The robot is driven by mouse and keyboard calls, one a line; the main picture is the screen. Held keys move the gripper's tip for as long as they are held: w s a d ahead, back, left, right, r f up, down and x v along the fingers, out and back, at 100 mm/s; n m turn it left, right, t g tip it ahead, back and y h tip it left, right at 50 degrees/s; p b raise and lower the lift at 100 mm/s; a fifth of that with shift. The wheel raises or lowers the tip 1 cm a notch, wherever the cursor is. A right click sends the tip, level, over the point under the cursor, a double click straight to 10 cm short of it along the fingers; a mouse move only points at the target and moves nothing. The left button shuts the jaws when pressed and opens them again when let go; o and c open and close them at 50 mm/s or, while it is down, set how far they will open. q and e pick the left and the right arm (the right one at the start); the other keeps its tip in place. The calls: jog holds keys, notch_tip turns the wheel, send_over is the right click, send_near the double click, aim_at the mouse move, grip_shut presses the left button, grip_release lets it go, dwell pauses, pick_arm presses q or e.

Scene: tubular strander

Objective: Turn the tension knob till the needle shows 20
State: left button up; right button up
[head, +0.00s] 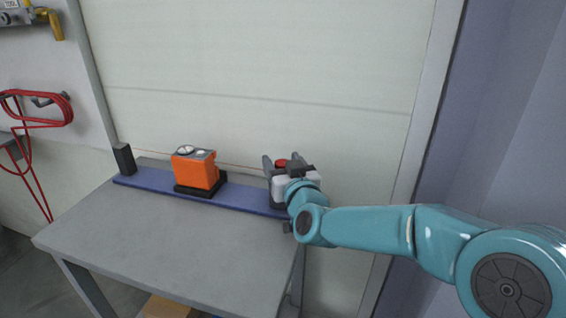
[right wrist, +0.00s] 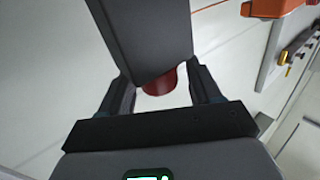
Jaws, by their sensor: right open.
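An orange box (head: 196,171) on a black base stands on the blue rail along the back of the table. Its top carries a pale round dial (head: 185,150) and a second small round part; the needle reading is too small to tell. A red round knob-like part (head: 281,163) shows at the rail's right end, between the fingers of my right gripper (head: 282,161). In the right wrist view the red part (right wrist: 160,82) lies between the open fingers, partly hidden by a dark block (right wrist: 148,38). I cannot tell whether the fingers touch it. My left gripper is out of view.
The blue rail (head: 242,196) runs along the table's back edge, with a black block (head: 124,158) at its left end. The grey tabletop (head: 170,235) is clear in front. A red hose (head: 40,108) hangs on the left wall. A pale panel rises behind the table.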

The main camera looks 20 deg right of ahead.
jog(key=c, duration=0.9)
jog(key=shift+r+h, duration=0.1)
jog(key=shift+h, duration=0.2)
jog(key=shift+c, duration=0.2)
jog(key=m+h+p, duration=0.1)
jog(key=h, duration=0.1)
jog(key=m+h+p, duration=0.1)
jog(key=p, duration=0.1)
jog(key=shift+a+r+m+g+h, duration=0.2)
jog(key=shift+m+g+h, duration=0.1)
jog(key=shift+m+h, duration=0.1)
jog(key=shift+d+m+h+p, duration=0.1)
jog(key=shift+m+h+p, duration=0.35)
jog(key=shift+h, duration=0.15)
jog(key=shift+d+f+m+g+h, duration=0.1)
jog(key=shift+f+m+g+h, duration=0.1)
jog(key=shift+m+g+h, duration=0.35)
jog(key=shift+f, duration=0.1)
jog(key=o, duration=0.9)
jog(key=shift+o, duration=0.2)
jog(key=shift+s, duration=0.1)
